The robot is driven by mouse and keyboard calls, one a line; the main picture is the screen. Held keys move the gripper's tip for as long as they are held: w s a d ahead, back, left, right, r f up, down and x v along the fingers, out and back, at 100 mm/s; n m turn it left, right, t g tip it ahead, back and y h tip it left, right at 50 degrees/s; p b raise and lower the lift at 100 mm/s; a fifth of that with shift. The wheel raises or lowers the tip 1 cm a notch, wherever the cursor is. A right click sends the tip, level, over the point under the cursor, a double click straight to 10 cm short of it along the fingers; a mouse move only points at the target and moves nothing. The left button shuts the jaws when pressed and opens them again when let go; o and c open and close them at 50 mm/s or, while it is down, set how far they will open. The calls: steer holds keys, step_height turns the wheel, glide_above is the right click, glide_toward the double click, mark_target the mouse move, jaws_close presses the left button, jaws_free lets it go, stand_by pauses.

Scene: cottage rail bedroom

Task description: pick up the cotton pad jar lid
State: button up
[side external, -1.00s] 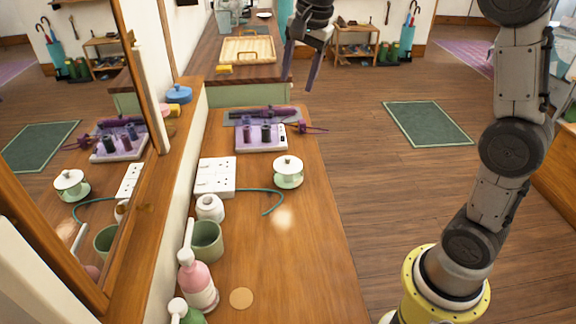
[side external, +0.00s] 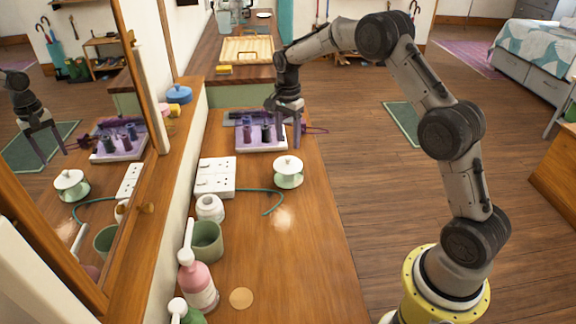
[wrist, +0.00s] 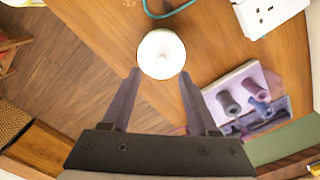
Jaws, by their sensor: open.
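A white round lid with a small knob (side external: 288,164) sits on a pale green jar (side external: 289,181) on the wooden counter; I take it for the cotton pad jar lid. In the wrist view the white lid (wrist: 161,52) shows from above, just beyond my fingertips and roughly centred between them. My gripper (side external: 288,138) is open and empty, pointing down above the counter, on the far side of the jar by the purple tray. In the wrist view my gripper (wrist: 159,74) has nothing between its fingers. The lid hides the jar there.
A pale tray of hair rollers (side external: 261,148) stands behind the jar. A white socket block (side external: 215,177) with a green cord (side external: 268,192) lies to its left. A white pot (side external: 210,207), green cup (side external: 207,241) and pink bottle (side external: 198,281) line the wall side. The counter's near right is clear.

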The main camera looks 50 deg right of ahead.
mark_target(288, 157)
steer(key=shift+w+d+f, duration=0.1)
steer(key=shift+d+f, duration=0.05)
steer(key=shift+f, duration=1.55)
steer(key=shift+w+d+f, duration=0.1)
steer(key=shift+f, duration=1.6)
steer(key=shift+c, duration=0.2)
jaws_close()
